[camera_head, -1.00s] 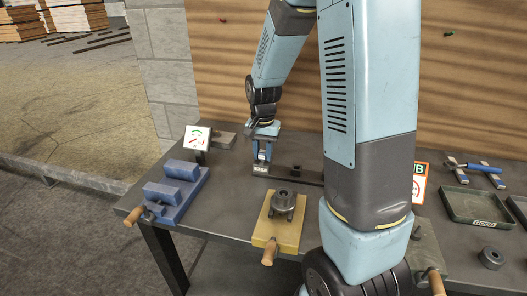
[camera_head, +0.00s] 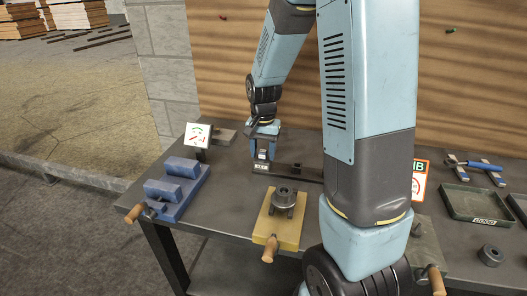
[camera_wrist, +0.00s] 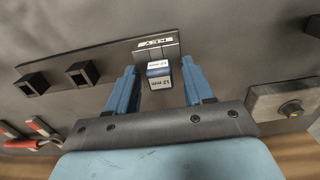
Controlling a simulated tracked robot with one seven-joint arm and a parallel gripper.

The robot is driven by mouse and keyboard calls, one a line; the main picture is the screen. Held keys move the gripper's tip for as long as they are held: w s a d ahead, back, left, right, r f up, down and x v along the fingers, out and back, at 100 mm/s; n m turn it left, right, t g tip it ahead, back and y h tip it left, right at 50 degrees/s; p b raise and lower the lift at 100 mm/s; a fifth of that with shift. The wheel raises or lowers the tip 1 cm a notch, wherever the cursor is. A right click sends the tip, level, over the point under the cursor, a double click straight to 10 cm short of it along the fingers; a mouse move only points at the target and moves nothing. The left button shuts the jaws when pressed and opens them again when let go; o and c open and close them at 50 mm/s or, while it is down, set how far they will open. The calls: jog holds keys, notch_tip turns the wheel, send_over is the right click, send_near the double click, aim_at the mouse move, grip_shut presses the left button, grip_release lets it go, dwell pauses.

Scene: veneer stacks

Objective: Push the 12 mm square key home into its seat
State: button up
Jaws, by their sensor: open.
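The 12 mm key (camera_wrist: 158,72) is a small block with white "12 mm" labels, seen between my fingers in the wrist view. It stands at the end of a dark bar (camera_wrist: 112,66), by a white-lettered plate (camera_wrist: 152,43). How deep it sits in its seat cannot be told. My gripper (camera_wrist: 160,78) is open, with a blue finger on each side of the key and a visible gap to both. In the head view my gripper (camera_head: 263,156) is down at the left end of the bar (camera_head: 298,172), where the fingers mostly hide the key.
Two square black sockets (camera_wrist: 80,75) (camera_wrist: 32,84) stand along the bar. A yellow fixture with a round part (camera_head: 283,215) is in front, a blue vise (camera_head: 176,187) to the left, a gauge sign (camera_head: 198,135) behind it. A green tray (camera_head: 477,205) lies right.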

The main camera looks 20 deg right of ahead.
jog(key=shift+s+d+f, duration=0.1)
jog(key=shift+f, duration=0.05)
notch_tip(320, 180, up, 14)
dwell(0.6)
jog(key=s+r+n+t, duration=0.2)
jog(key=s+r+n, duration=0.1)
jog(key=s, duration=0.8)
jog(key=s+r+n+t, duration=0.3)
jog(key=s+r, duration=0.2)
jog(key=s, duration=0.5)
jog(key=shift+s+r+n+t, duration=0.15)
jog(key=shift+s+n+t, duration=0.15)
jog(key=shift+s+n, duration=0.1)
